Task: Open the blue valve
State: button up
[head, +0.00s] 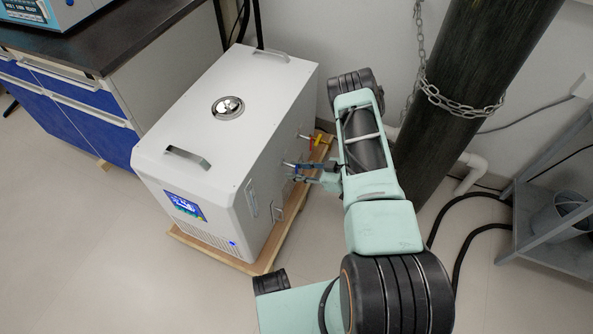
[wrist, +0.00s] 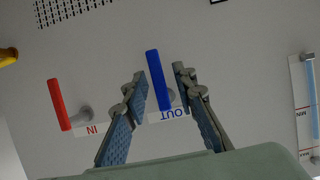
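The blue valve handle (wrist: 158,85) is a flat bar on a grey stem on the white machine's side, next to an "OUT" label. In the wrist view it stands nearly upright, tilted slightly. My gripper (wrist: 161,80) is open, with one finger on each side of the handle; whether either finger touches it I cannot tell. In the head view my gripper (head: 303,172) is at the machine's side, and the blue handle (head: 289,164) shows only as a small bit at the fingertips.
A red valve handle (wrist: 60,104) by an "IN" label is left of my gripper. A level gauge (wrist: 309,100) is at the right. The white machine (head: 215,145) stands on a wooden base. A dark, chained cylinder (head: 455,95) stands close to the right of my arm.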

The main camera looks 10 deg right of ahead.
grip_shut()
jog(key=n+t, duration=0.2)
jog(key=n, duration=0.1)
jog(key=w+n+t+h, duration=0.1)
jog(key=n+t, duration=0.1)
jog(key=n, duration=0.1)
jog(key=d+r+n+t+h+b, duration=0.1)
jog(key=n+t, duration=0.1)
jog(key=n, duration=0.2)
jog(key=shift+w+d, duration=0.1)
jog(key=shift+w, duration=0.15)
jog(key=shift+r+n+t+b, duration=0.25)
jog(key=shift+n+t+b, duration=0.1)
jog(key=shift+n, duration=0.5)
jog(key=shift+r+n+t+b, duration=0.2)
jog(key=shift+n+t, duration=0.15)
jog(key=shift+n, duration=0.5)
jog(key=shift+o, duration=1)
grip_release()
jog(key=shift+r+y, duration=0.1)
jog(key=shift+y, duration=0.2)
